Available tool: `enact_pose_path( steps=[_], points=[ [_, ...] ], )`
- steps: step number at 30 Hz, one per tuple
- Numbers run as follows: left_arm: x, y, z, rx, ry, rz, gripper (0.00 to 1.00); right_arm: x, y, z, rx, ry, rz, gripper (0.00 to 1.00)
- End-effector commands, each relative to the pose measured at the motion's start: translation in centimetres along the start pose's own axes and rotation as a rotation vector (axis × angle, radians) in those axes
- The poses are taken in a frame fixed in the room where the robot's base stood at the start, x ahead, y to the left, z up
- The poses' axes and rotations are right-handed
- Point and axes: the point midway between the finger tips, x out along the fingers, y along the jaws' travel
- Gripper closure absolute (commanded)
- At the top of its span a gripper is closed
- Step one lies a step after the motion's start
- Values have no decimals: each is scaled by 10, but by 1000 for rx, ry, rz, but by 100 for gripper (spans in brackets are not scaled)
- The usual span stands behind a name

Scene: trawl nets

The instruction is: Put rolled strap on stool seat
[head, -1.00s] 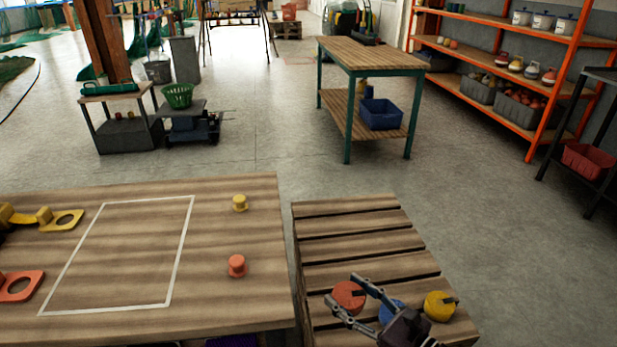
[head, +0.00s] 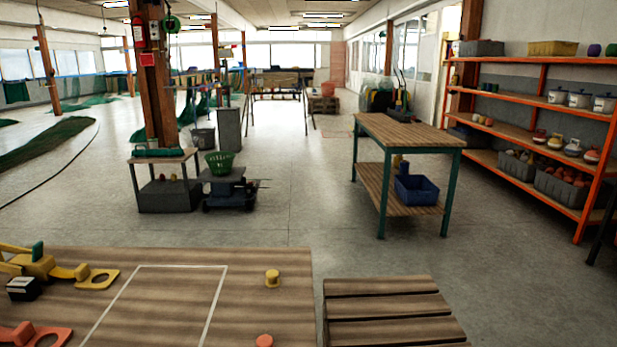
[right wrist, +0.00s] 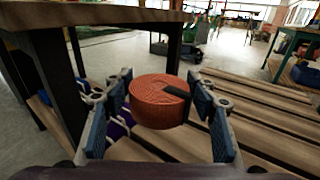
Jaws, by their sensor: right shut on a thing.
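The rolled strap (right wrist: 160,100), an orange-red disc with a dark tab, sits between the fingers of my right gripper (right wrist: 160,80) in the right wrist view. The gripper is shut on it, above or at the slatted wooden top (right wrist: 265,120); I cannot tell whether the strap touches the slats. In the head view the slatted top (head: 385,305) shows at the bottom, partly cut off. My right gripper and the strap are outside the head view. I cannot make out a stool seat for certain.
A wooden table (head: 260,300) with a white outline, yellow and orange pieces stands at front left. A workbench (head: 405,130) with a blue bin (head: 416,188) stands beyond. Orange shelving (head: 545,100) lines the right. Open floor lies between.

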Motion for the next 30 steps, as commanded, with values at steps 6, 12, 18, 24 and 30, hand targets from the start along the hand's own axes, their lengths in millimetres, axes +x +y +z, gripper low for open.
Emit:
enact_pose_path(
  steps=[6,12,18,24,30],
  points=[
    [-42,-2,-6,-2,19,-3,60,0,0,1,0,-1,0,77],
    [-62,-2,-6,-2,21,-4,60,-1,3,3,3,-2,-4,77],
    [-35,-1,-7,-1,7,-2,60,-8,13,9,4,-1,-30,77],
    [-2,0,-2,1,-13,2,60,-16,24,19,7,-2,-65,77],
    [43,3,14,6,-42,6,60,-31,38,39,10,-2,-124,77]
  ],
)
